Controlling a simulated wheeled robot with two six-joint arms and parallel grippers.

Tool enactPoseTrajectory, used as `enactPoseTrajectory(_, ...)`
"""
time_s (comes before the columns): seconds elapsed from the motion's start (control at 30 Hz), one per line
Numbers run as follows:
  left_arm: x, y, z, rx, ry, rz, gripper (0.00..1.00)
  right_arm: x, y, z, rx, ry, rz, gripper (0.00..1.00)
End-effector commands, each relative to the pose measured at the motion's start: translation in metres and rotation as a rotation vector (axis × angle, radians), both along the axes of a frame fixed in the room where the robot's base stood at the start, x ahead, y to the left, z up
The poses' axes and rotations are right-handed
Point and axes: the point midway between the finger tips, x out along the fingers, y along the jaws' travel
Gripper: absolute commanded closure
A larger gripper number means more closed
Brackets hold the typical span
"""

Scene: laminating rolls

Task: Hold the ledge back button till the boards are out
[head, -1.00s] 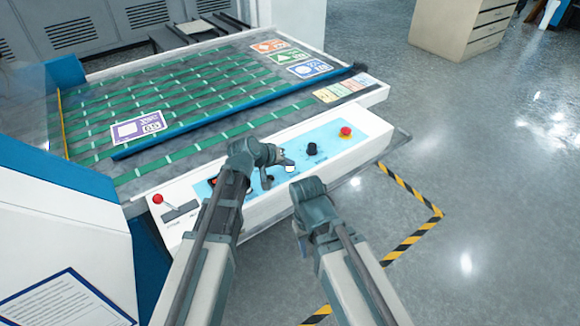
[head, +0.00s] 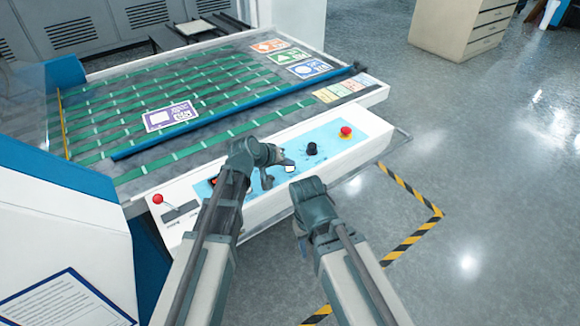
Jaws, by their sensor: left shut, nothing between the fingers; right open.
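A purple-bordered board (head: 171,116) lies on the green belts of the conveyor table, behind the long blue ledge bar (head: 235,115). Orange (head: 270,46), green (head: 289,56) and blue (head: 309,68) boards lie in a row at the table's far right end. My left gripper (head: 284,164) is shut and empty, low over the light-blue control panel (head: 325,134). Its fingertips are at a small white button (head: 291,169), partly covering it; I cannot tell whether it is pressed. My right gripper (head: 301,243) is open, in front of the panel, mostly hidden by its own wrist.
The panel also has a black knob (head: 312,149) and a red stop button (head: 346,132). A red-tipped lever (head: 158,199) stands at its left end. A white and blue machine housing (head: 65,225) fills the left. Open floor with striped tape (head: 408,245) lies right.

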Motion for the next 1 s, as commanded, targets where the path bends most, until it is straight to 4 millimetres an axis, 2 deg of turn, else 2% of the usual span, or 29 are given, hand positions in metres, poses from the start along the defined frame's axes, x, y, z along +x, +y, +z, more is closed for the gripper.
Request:
enactPoseTrajectory(0.37, 0.000, 0.000, 0.002, 0.000, 0.000, 0.000, 1.00, 0.000, 0.000, 0.002, 0.000, 0.000, 0.000, 0.50)
enactPoseTrajectory(0.7, 0.000, 0.000, 0.018, 0.000, 0.000, 0.000, 1.00, 0.000, 0.000, 0.018, 0.000, 0.000, 0.000, 0.50)
enactPoseTrajectory(1.0, 0.000, 0.000, 0.017, 0.000, 0.000, 0.000, 1.00, 0.000, 0.000, 0.017, 0.000, 0.000, 0.000, 0.50)
